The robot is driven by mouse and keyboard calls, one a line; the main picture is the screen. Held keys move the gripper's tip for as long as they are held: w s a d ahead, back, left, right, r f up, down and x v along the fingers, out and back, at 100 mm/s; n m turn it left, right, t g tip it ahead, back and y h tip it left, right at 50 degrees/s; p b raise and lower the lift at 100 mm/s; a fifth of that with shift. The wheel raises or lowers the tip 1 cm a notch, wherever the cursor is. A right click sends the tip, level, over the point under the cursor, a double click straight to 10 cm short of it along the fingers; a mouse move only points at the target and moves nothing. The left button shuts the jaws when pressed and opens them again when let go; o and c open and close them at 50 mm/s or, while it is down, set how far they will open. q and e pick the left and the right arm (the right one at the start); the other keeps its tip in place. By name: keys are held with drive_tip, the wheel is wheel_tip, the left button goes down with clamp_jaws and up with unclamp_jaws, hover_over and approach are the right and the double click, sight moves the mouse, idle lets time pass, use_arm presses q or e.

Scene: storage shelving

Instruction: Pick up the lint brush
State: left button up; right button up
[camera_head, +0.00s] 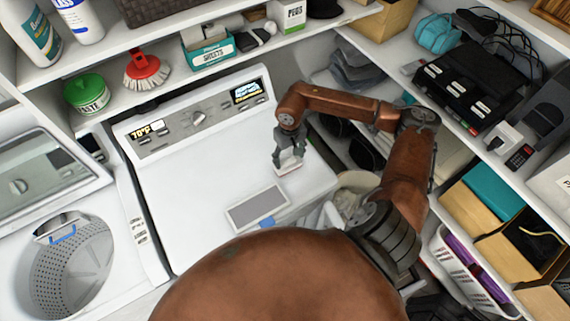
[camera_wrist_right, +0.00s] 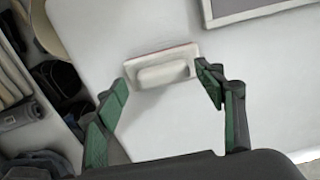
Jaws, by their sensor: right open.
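The lint brush (camera_head: 289,166) is a small pale block with a raised grip on top and a reddish edge. It lies on the white top of the dryer (camera_head: 215,170), near its right side. In the right wrist view the lint brush (camera_wrist_right: 162,68) sits between the fingertips. My right gripper (camera_head: 288,156) is open and points down over it. In the wrist view its green-padded fingers (camera_wrist_right: 162,80) stand to either side of the grip, with gaps showing. Contact is not visible. My left gripper is not in view.
A grey framed panel (camera_head: 257,208) lies on the dryer in front of the brush. A red scrub brush (camera_head: 146,70) and a green-lidded tub (camera_head: 87,93) stand on the back shelf. Loaded shelving (camera_head: 460,130) is at the right. An open washer (camera_head: 72,268) is at the left.

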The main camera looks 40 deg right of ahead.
sight(288, 160)
drive_tip(key=o, duration=0.5)
drive_tip(key=f, duration=0.1)
drive_tip(key=f+p, duration=0.1)
drive_tip(key=f, duration=0.1)
drive_tip(key=shift+w+a+f, duration=0.2)
drive_tip(key=shift+f, duration=0.05)
drive_tip(key=shift+o, duration=0.7)
drive_tip(key=shift+f+p, duration=0.3)
drive_tip(key=shift+f, duration=0.1)
drive_tip(key=shift+o, duration=1.4)
drive_tip(key=shift+d+f, duration=0.1)
drive_tip(key=shift+f, duration=0.1)
drive_tip(key=shift+c, duration=0.7)
drive_tip(key=c, duration=1.2)
